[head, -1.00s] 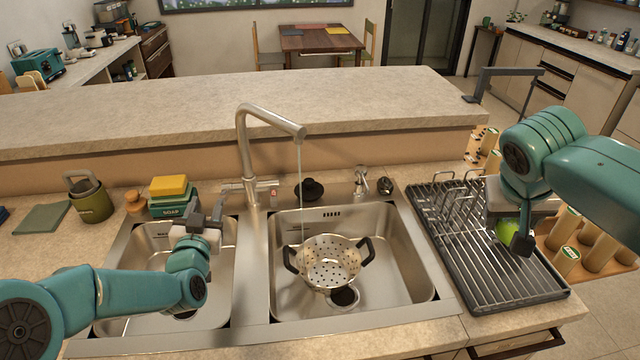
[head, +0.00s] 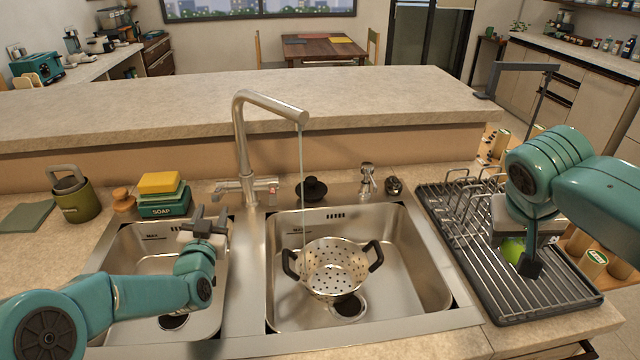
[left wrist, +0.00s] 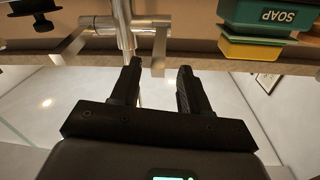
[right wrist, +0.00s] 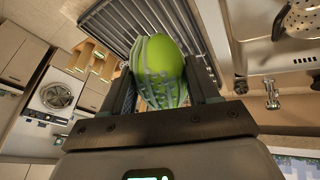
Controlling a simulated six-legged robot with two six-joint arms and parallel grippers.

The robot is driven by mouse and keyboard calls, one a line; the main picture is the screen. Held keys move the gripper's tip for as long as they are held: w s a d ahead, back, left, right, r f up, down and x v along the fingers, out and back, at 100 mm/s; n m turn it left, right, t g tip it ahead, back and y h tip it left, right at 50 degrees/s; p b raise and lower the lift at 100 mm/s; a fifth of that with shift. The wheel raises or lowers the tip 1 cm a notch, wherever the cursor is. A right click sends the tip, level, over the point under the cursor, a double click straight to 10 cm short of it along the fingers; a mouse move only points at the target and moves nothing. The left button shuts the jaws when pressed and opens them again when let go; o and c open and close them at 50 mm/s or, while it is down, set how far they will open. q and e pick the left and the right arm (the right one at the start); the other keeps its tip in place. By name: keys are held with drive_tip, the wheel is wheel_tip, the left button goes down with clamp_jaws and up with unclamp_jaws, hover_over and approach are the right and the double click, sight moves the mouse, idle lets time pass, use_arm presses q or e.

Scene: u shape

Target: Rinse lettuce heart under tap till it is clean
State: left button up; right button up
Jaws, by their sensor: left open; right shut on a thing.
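My right gripper (head: 528,255) is shut on the green lettuce heart (right wrist: 160,65) and holds it above the drying rack. In the head view the lettuce heart (head: 512,250) is partly hidden by the gripper; pale grey streaks show on it in the right wrist view. The tap (head: 243,150) stands behind the sinks, and a thin stream of water (head: 301,180) falls from its spout toward the right basin. A steel colander (head: 333,266) with two dark handles sits in that basin under the stream. My left gripper (head: 210,220) is open and empty over the left basin, near the tap lever (left wrist: 160,40).
A black drying rack (head: 480,285) lies right of the sink. A raised counter (head: 350,105) runs along the back.

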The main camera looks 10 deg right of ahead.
sight(219, 194)
use_arm(q)
drive_tip(key=w, duration=0.2)
drive_tip(key=w+p, duration=0.1)
drive_tip(key=w, duration=0.5)
drive_tip(key=shift+w+d, duration=0.1)
drive_tip(key=shift+d, duration=0.2)
use_arm(e)
drive_tip(key=shift+w+r, duration=0.1)
drive_tip(key=shift+r, duration=0.7)
